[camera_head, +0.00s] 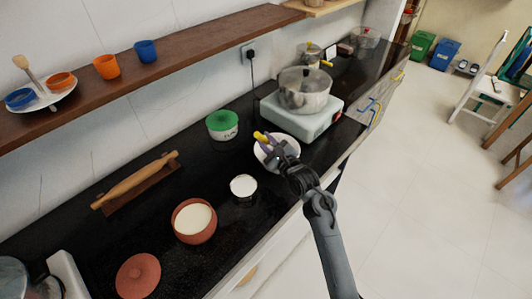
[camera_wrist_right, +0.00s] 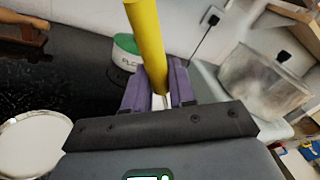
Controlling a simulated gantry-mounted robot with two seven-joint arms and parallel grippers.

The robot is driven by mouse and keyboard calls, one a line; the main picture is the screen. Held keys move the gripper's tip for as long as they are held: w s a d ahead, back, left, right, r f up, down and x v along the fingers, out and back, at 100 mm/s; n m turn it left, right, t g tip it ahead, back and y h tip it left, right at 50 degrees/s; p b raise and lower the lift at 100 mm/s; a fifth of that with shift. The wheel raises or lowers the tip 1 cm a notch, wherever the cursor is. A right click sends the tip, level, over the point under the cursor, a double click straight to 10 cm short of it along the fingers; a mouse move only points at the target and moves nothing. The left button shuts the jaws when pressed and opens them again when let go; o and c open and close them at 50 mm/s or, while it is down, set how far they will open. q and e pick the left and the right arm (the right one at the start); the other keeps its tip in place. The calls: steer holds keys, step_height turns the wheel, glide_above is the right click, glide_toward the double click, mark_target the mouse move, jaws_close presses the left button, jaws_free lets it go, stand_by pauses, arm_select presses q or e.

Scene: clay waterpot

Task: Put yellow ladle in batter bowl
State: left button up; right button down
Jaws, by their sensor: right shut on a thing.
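My right gripper (camera_head: 268,149) has purple fingers and is shut on the yellow ladle (camera_head: 261,137). In the right wrist view the ladle's yellow handle (camera_wrist_right: 150,40) rises from between the fingers (camera_wrist_right: 160,90); the ladle's scoop cannot be made out. The gripper is over a white bowl (camera_head: 258,153) on the black counter and hides part of it. Whether the ladle touches this bowl, I cannot tell. A clay pot (camera_head: 181,236) with cream-coloured contents stands nearer on the counter; I cannot tell which vessel is the batter bowl. My left gripper is out of view.
A white-topped container (camera_head: 243,187) stands between clay pot and white bowl. A green-lidded tub (camera_head: 222,125) is behind, and a stove (camera_head: 318,123) with a glass pot (camera_head: 305,92) is right. A rolling pin (camera_head: 135,180) and clay lid (camera_head: 138,275) lie left.

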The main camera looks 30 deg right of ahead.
steer(key=shift+w+a+f, duration=0.15)
steer(key=shift+w+f, duration=0.05)
steer(key=shift+f, duration=0.05)
steer(key=shift+f+b, duration=0.65)
steer(key=shift+f, duration=1.35)
steer(key=c, duration=0.9)
jaws_free()
steer(key=shift+c, duration=0.2)
